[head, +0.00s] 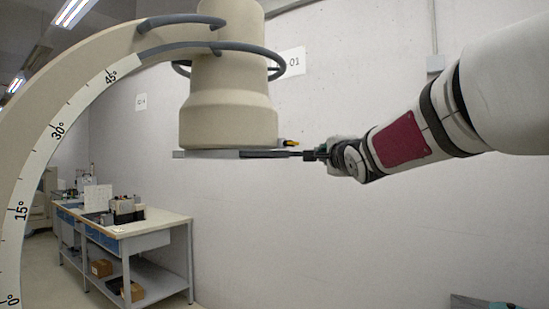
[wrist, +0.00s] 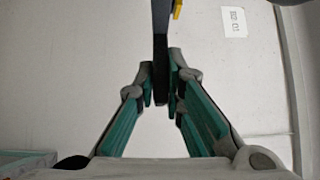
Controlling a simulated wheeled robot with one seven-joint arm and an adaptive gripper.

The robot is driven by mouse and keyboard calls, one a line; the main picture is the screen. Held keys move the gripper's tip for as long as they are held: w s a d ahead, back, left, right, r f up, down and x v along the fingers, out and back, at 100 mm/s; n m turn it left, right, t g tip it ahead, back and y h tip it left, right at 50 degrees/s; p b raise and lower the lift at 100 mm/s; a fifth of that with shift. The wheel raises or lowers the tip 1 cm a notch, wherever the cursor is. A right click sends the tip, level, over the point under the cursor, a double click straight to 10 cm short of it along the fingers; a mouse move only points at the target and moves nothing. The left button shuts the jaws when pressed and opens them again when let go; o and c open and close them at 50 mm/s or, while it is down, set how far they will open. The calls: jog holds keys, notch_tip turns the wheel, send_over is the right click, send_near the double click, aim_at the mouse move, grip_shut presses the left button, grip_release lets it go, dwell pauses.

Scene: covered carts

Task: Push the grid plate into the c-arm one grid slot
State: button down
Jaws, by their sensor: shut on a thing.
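The c-arm (head: 228,112) is a beige curved arm with a degree scale and a cylindrical head at the top centre of the head view. A flat dark grid plate (head: 262,154) lies level at the underside of that head, by a light grey slot edge (head: 178,154). How deep the plate sits in the slot is hidden. My gripper (head: 310,154) is to the right of the head, shut on the plate's outer end. In the wrist view my gripper (wrist: 161,95) has its fingers around the dark plate end (wrist: 161,45), with a yellow tab (wrist: 177,8) beside it.
A grey workbench (head: 140,232) with equipment and boxes stands at the lower left, well below the c-arm head. A pale wall (head: 330,220) with paper signs is behind.

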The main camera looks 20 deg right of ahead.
jog(key=shift+w+a+r+b, duration=0.1)
jog(key=shift+w+a+b, duration=0.6)
jog(key=shift+b, duration=0.5)
jog(key=shift+w+a+b, duration=0.45)
jog(key=shift+w+b, duration=0.4)
jog(key=shift+b, duration=0.3)
dwell(0.3)
jog(key=shift+w+a+b, duration=0.4)
jog(key=shift+a+b, duration=0.05)
jog(key=shift+b, duration=0.55)
jog(key=shift+w+a+b, duration=0.4)
jog(key=shift+w+b, duration=0.35)
jog(key=shift+b, duration=1.15)
jog(key=shift+w+a+b, duration=0.35)
jog(key=shift+a+b, duration=0.1)
jog(key=shift+b, duration=0.9)
jog(key=shift+w+a+b, duration=0.45)
jog(key=shift+w+b, duration=0.1)
jog(key=shift+b, duration=0.4)
